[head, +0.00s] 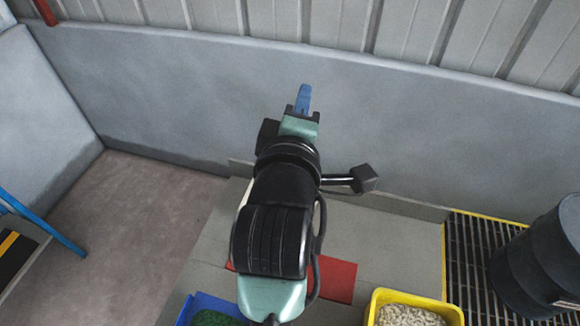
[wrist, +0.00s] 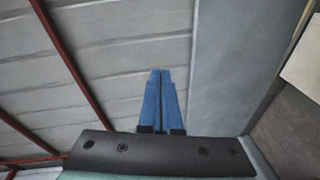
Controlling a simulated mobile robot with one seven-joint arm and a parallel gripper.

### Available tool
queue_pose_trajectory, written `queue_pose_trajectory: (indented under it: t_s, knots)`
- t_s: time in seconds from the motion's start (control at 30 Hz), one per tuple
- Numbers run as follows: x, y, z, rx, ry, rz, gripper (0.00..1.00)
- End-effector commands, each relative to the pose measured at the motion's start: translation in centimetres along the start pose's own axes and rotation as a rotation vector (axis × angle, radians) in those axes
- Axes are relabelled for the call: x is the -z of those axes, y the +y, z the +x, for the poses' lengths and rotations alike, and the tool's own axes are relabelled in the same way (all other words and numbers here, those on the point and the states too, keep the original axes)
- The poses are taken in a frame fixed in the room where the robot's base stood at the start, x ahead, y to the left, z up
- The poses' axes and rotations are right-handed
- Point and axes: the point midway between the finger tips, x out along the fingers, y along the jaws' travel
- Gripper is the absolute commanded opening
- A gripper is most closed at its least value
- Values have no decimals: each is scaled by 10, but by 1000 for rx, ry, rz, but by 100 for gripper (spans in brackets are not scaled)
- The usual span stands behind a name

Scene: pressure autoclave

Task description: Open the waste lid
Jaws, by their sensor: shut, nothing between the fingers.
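No waste lid can be made out for sure in either view. My gripper (head: 304,98) has blue fingers and is raised in front of the grey wall in the head view. In the wrist view my gripper (wrist: 160,75) has its two blue fingers together, with nothing between them. It points toward the wall panels and touches nothing that I can see. My arm hides part of the floor and the things below it.
A yellow bin (head: 375,308) with pale pellets and a blue bin (head: 186,312) with green contents stand at the bottom edge. A dark drum (head: 540,262) stands on a grating (head: 475,250) at right. A red patch (head: 340,281) lies between. Bare floor (head: 140,220) is at left.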

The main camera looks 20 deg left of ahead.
Motion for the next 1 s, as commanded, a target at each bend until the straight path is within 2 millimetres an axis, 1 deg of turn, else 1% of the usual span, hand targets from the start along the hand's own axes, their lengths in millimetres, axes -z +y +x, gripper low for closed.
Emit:
queue_pose_trajectory:
  t_s: [0.03,0.07,0.1,0.17,0.2,0.27,0.3,0.37,0.4,0.5,0.6,0.73,0.87,1.0]
  knots:
    - [1,-44,2,95,-1,-133,0]
    - [0,-67,2,150,1,-220,0]
    - [-1,-98,0,220,12,-336,0]
    - [-3,-143,-6,325,40,-512,0]
    - [-5,-173,-12,395,66,-629,0]
    - [-10,-217,-24,496,121,-806,0]
    - [-13,-244,-33,560,164,-921,0]
    - [-20,-283,-49,650,238,-1088,0]
    - [-25,-305,-61,704,290,-1188,0]
    - [-38,-350,-87,809,418,-1399,0]
    - [-48,-377,-107,876,519,-1539,0]
    - [-55,-393,-119,912,589,-1626,0]
    - [-58,-401,-116,919,601,-1641,0]
    - [-63,-416,-104,917,599,-1639,0]
